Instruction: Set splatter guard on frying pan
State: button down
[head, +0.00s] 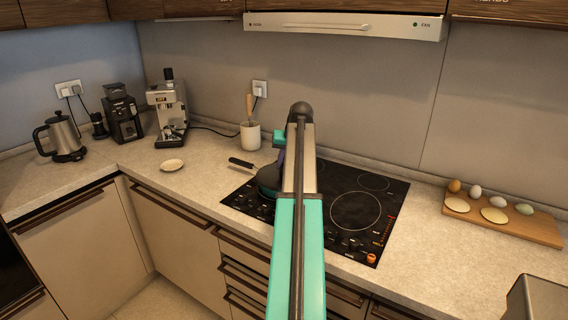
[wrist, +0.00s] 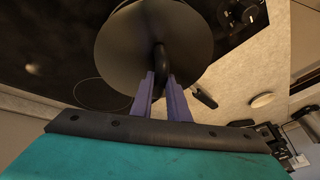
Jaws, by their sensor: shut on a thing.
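The splatter guard (wrist: 129,48) is a round grey disc with a dark upright handle, seen from above in the wrist view. My gripper (wrist: 160,80) has its purple fingers shut on that handle. In the head view my gripper (head: 281,160) is mostly behind my arm, over the left part of the cooktop. The frying pan's black handle (head: 242,163) points left and back there. This handle also shows beside the disc in the wrist view (wrist: 204,97). The disc hides the pan body in the wrist view; I cannot tell whether they touch.
The black cooktop (head: 388,206) spans the middle of the counter (head: 200,190). A utensil crock (head: 250,135) stands behind the pan. A small dish (head: 172,165) and coffee machine (head: 168,110) are left. A board (head: 535,226) with eggs is right. A hood (head: 345,27) hangs above.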

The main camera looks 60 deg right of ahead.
jog(key=shift+a+f, duration=0.1)
jog(key=shift+f, duration=0.3)
dwell(0.5)
jog(key=c, duration=1.6)
grip_release()
jog(key=shift+o, duration=0.3)
jog(key=o, duration=0.4)
jog(key=shift+r, duration=0.2)
jog(key=shift+r+p, duration=2.5)
jog(key=shift+r, duration=1.35)
